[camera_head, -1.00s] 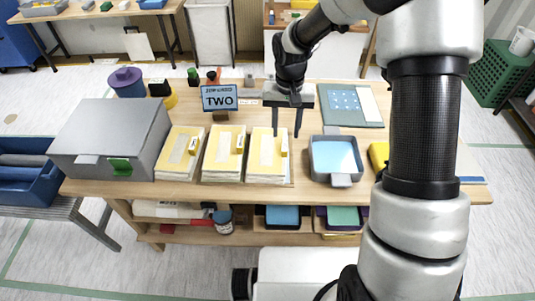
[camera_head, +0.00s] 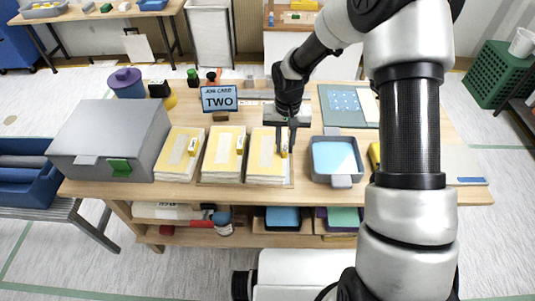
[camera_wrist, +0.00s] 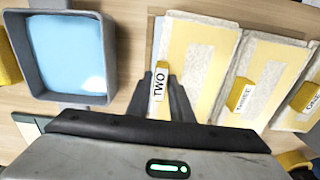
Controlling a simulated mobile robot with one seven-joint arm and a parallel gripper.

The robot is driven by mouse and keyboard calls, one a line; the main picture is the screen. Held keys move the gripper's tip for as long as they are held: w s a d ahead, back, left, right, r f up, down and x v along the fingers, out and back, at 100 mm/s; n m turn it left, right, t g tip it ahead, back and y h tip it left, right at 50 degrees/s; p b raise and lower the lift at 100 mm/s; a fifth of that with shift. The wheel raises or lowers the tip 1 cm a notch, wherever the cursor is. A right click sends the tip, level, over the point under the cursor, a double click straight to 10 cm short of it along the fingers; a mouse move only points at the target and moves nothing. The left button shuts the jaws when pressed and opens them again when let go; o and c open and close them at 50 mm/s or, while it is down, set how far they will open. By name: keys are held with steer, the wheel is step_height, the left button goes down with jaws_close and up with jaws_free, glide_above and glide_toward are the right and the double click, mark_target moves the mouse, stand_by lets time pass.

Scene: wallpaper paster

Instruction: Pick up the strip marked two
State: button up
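The strip marked two is the nearest to my gripper: a cream and yellow strip (camera_head: 265,157) on the rightmost of three stacks, also in the wrist view (camera_wrist: 208,62). Its upright yellow tab (camera_wrist: 160,83) has a white label reading TWO. My gripper (camera_head: 285,151) points down over it, fingers closed in on both sides of the tab; in the wrist view the fingertips (camera_wrist: 161,82) flank it. The strip lies flat on its stack. The job card (camera_head: 221,99) reads TWO. The strip marked three (camera_wrist: 247,90) and the strip marked one (camera_wrist: 303,97) lie beside it.
A grey tray with a blue inside (camera_head: 337,184) stands close right of the strip. A grey box (camera_head: 105,140) fills the bench's left end. A green-grey board (camera_head: 342,107) lies behind the tray. Small pots (camera_head: 128,83) stand at the back left.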

jaws_close()
steer(key=shift+r, duration=0.1)
